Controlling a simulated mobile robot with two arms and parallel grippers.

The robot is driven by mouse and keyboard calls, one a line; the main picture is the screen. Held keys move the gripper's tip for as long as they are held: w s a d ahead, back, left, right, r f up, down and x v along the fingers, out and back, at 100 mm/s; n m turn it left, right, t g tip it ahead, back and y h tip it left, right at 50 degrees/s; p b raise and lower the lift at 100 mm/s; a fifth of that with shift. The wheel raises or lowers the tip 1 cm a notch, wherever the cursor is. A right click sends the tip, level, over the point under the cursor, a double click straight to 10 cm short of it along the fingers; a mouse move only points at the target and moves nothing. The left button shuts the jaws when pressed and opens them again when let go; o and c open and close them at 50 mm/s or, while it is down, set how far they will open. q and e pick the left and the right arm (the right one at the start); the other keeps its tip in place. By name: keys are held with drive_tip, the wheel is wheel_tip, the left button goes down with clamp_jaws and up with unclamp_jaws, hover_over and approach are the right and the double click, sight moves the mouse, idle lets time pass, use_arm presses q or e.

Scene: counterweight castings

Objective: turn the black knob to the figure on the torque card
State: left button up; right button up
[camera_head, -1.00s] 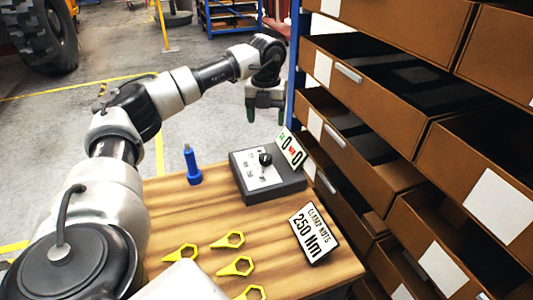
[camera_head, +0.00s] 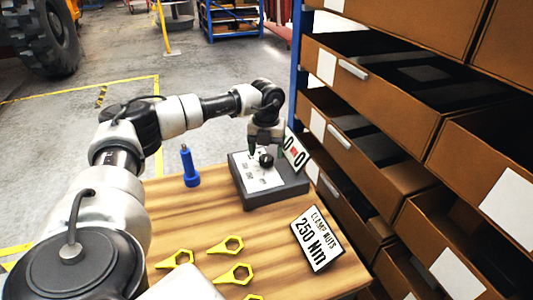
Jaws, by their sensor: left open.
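The black knob (camera_head: 266,160) stands on the white panel of a dark grey box (camera_head: 279,193) at the back of the wooden table. My left gripper (camera_head: 265,152) is over the box from above, open, with its fingertips close around or beside the knob; I cannot tell whether they touch it. A white display plate with "0" figures (camera_head: 294,149) stands at the box's back right and is partly hidden by the gripper. My right gripper is not in view.
A blue tool (camera_head: 189,166) stands upright left of the box. Several yellow ring-shaped pieces (camera_head: 232,245) lie at the table's front. Brown drawers (camera_head: 392,177) stand open along the right side. The middle of the wooden table (camera_head: 213,212) is clear.

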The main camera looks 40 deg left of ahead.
use_arm(q)
drive_tip(key=shift+f, duration=1)
drive_tip(key=c, duration=0.9)
drive_tip(key=shift+m, duration=0.4)
drive_tip(key=m, duration=0.3)
drive_tip(key=shift+r+m, duration=0.1)
drive_tip(key=shift+m, duration=1.9)
